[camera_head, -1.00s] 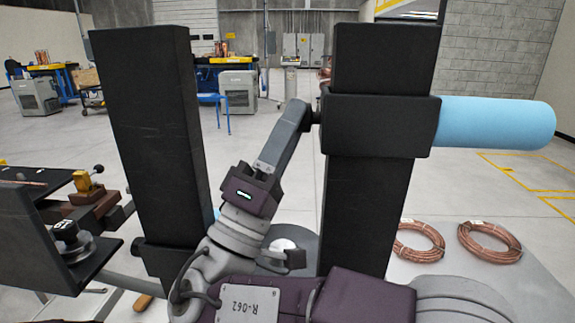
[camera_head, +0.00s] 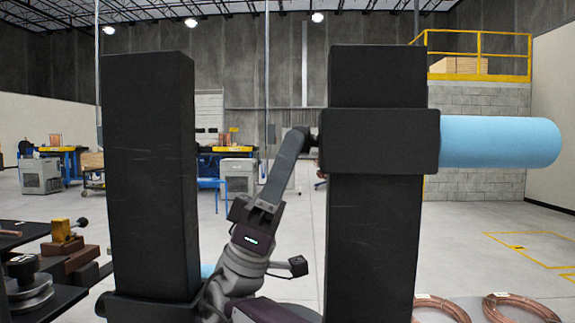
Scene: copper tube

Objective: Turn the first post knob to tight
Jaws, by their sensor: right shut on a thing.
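Two tall black posts stand in front of me, a left post (camera_head: 150,170) and a right post (camera_head: 375,230). A black collar (camera_head: 375,140) sits high around the right post, and a light-blue cylinder (camera_head: 495,142) sticks out from its right side. My right gripper (camera_head: 305,136) reaches up between the posts and is shut on a small dark knob (camera_head: 315,133) at the collar's left side. The knob is mostly hidden by the gripper, so its turn cannot be read. The left post has a lower collar (camera_head: 150,307) near the bottom edge. My left gripper is out of view.
A dark bench (camera_head: 75,285) with a brass-and-wood fixture (camera_head: 65,235) and a round metal part (camera_head: 30,285) lies at the left. Copper coils (camera_head: 520,308) lie at the lower right. Workbenches stand far back, and open floor lies between.

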